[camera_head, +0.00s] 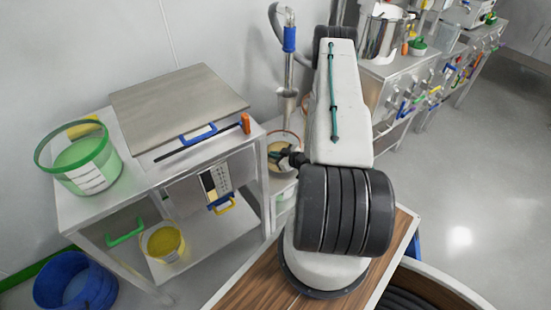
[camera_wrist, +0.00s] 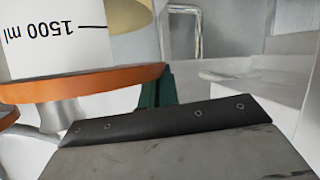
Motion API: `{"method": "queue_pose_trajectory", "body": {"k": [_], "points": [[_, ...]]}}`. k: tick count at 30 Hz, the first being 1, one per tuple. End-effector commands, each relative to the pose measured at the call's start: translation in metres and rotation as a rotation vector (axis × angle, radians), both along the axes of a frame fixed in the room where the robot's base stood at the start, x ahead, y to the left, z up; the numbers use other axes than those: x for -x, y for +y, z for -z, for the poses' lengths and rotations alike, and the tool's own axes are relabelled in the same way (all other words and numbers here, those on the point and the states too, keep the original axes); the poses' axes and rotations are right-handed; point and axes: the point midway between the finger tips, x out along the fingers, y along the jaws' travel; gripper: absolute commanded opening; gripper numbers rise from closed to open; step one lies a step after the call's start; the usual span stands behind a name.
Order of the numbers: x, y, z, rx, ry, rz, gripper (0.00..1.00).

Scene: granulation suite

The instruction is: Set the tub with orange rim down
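The tub with orange rim (camera_head: 272,141) is in the middle of the head view, between the left steel bench and my arm. It is pale, with yellowish contents. In the wrist view, the tub with its orange rim (camera_wrist: 80,84) fills the left side, its "1500 ml" mark upside down in the picture. My gripper (camera_head: 284,157) is at the tub's near right side. In the wrist view, the dark green fingers (camera_wrist: 157,90) meet the right end of the rim and appear shut on it. The tub's underside and the exact finger contact are hidden.
The left steel bench (camera_head: 72,213) carries a green-rimmed tub (camera_head: 92,172) and a flat steel lid (camera_head: 178,98). A yellow tub (camera_head: 161,243) stands on its lower shelf. A blue tub (camera_head: 75,285) is on the floor.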

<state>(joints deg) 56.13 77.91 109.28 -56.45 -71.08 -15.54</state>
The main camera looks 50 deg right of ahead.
Motion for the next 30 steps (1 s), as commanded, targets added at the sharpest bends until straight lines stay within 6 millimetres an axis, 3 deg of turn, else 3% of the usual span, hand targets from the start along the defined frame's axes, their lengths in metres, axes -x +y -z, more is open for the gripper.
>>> {"method": "queue_pose_trajectory", "body": {"k": [7, 18, 21, 30], "points": [[-0.001, 0.0, 0.022, 0.002, -0.003, -0.002, 0.0], [-0.001, 0.0, 0.025, 0.003, -0.003, -0.002, 0.0], [0.0, 0.0, 0.025, 0.001, -0.001, -0.002, 0.25], [-0.001, 0.0, 0.023, 0.002, -0.001, -0.001, 0.25]]}}
